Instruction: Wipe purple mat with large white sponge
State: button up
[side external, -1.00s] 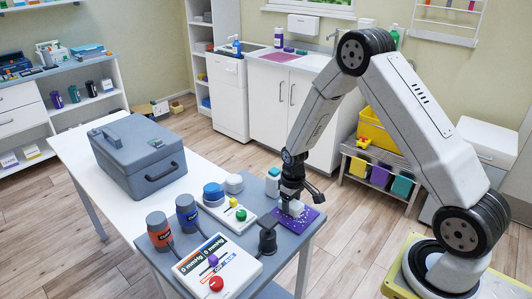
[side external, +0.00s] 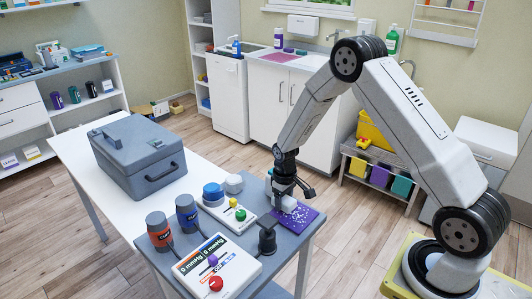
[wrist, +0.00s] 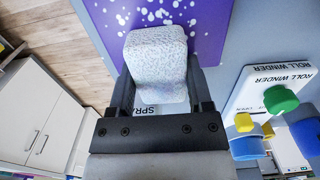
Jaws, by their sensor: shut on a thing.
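The purple mat (side external: 306,216) lies on the grey tabletop near its right corner. White specks are spread over it, and they also show on the mat in the wrist view (wrist: 205,22). My gripper (side external: 287,204) is shut on the large white sponge (wrist: 156,62), which sits between its two fingers. The sponge is over the near edge of the mat in the wrist view. In the side view it is at the mat's left part, low down; I cannot tell whether it touches the mat.
A roll winder (wrist: 272,90) with coloured knobs stands close beside my gripper. A bottle with a teal cap (side external: 270,174) is partly hidden behind my gripper.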

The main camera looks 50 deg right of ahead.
aim_at(309, 220)
jog(key=shift+w+r, duration=0.2)
jog(key=shift+w, duration=0.35)
jog(key=shift+s, duration=1.65)
jog(key=shift+s, duration=0.15)
jog(key=shift+s+f, duration=0.15)
jog(key=shift+s, duration=1.45)
jog(key=shift+s, duration=0.1)
jog(key=shift+s+f, duration=0.15)
jog(key=shift+s, duration=1.5)
